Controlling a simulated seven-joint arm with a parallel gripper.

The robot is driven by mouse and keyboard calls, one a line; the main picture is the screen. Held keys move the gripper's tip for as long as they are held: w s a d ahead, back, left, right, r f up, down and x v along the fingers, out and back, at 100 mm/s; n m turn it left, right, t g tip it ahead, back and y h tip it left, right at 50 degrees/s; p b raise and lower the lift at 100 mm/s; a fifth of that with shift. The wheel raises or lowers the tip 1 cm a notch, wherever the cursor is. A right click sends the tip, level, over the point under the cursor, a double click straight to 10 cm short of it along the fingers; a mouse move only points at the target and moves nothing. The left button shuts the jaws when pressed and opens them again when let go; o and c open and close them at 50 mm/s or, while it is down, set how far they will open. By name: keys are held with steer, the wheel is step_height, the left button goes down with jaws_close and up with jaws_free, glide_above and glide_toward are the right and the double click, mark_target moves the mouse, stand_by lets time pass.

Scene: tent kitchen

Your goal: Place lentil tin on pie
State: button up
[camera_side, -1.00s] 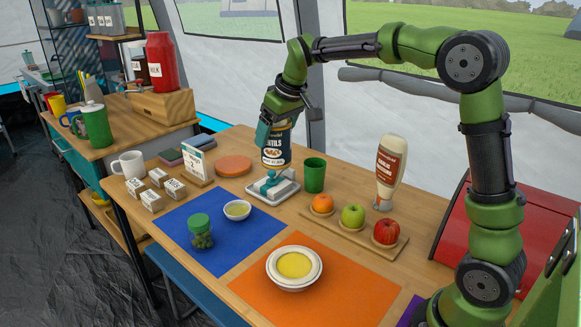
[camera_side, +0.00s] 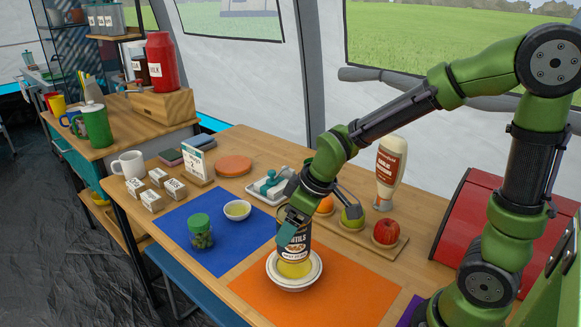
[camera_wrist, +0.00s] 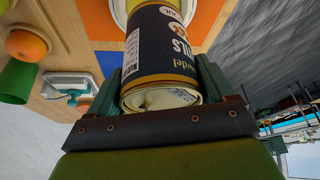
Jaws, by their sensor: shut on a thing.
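The lentil tin (camera_side: 293,246) is a dark can with a gold band and pale lettering. My gripper (camera_side: 290,215) is shut on its upper part and holds it roughly upright. In the wrist view the tin (camera_wrist: 160,55) sits between both fingers (camera_wrist: 160,88). The pie (camera_side: 293,286), a white round dish with a yellow top, stands on the orange mat. The tin is over the pie, its lower end overlapping the yellow top in the side view. I cannot tell whether they touch.
The orange mat (camera_side: 345,295) is clear around the dish. A board (camera_side: 355,235) with an orange, green apple and red apple lies behind to the right. A small bowl (camera_side: 237,210) and green-lidded jar (camera_side: 201,231) stand on the blue mat (camera_side: 215,258).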

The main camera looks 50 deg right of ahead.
steer(key=shift+f, duration=1.9)
steer(key=shift+f, duration=0.15)
steer(key=o, duration=1.3)
steer(key=shift+c, duration=0.2)
steer(key=shift+r, duration=0.35)
steer(key=s+d+r+m+t, duration=0.1)
steer(key=s+r+m+t, duration=0.1)
steer(key=s+r+m, duration=0.5)
steer(key=s+r, duration=0.4)
steer(key=r, duration=0.3)
steer(key=shift+s+d+r+m+t+y, duration=0.3)
steer(key=shift+s+d+r+m+t, duration=0.05)
steer(key=shift+d+r+m+t, duration=0.05)
